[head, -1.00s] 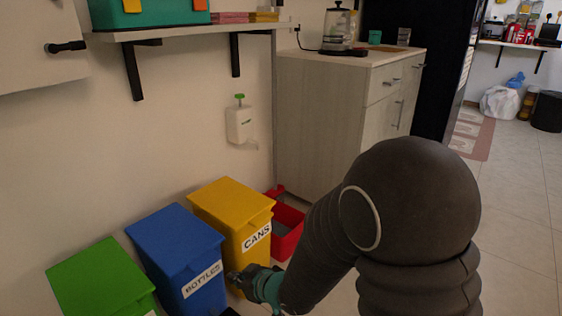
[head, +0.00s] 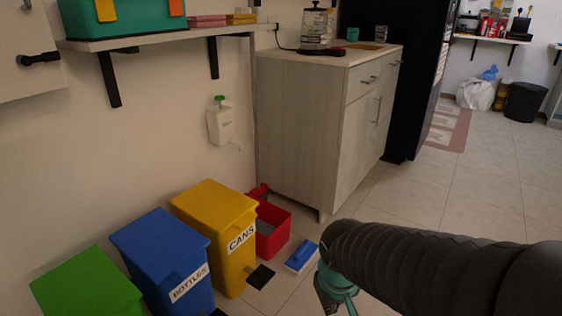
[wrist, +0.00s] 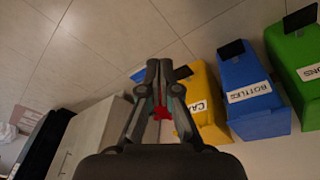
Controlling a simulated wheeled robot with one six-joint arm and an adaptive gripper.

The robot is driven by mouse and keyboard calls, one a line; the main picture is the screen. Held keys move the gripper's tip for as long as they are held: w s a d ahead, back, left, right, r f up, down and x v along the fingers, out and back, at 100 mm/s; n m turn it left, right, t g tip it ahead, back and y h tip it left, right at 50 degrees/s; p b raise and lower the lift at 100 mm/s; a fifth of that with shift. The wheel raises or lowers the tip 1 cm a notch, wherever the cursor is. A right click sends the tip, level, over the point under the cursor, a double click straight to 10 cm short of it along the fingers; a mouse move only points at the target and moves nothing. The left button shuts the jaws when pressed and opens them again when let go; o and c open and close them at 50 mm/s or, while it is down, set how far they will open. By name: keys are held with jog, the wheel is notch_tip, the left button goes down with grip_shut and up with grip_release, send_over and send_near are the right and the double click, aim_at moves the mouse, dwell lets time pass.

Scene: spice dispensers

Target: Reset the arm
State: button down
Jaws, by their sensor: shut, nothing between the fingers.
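My gripper (wrist: 159,68) shows in the wrist view with its two dark fingers together and nothing between them. In the head view my arm reaches in from the right edge, and my gripper (head: 335,298) is at the bottom, partly cut off by the frame and in front of the floor. It is to the right of the yellow CANS bin (head: 218,232) and touches nothing that I can see.
The blue BOTTLES bin (head: 160,258) and a green bin (head: 88,285) stand along the wall. A red container (head: 272,226) and a blue-and-white object (head: 300,256) are on the floor. A cabinet (head: 300,130) stands behind. Tiled floor (head: 470,190) is clear at the right.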

jog(key=s+d+r+m+t+p, duration=0.1)
jog(key=s+d+r, duration=0.2)
jog(key=r, duration=0.4)
jog(key=s+d+r+m+t+p, duration=0.2)
jog(key=r, duration=0.5)
jog(key=shift+s+d+r, duration=0.2)
jog(key=shift+s+d, duration=0.2)
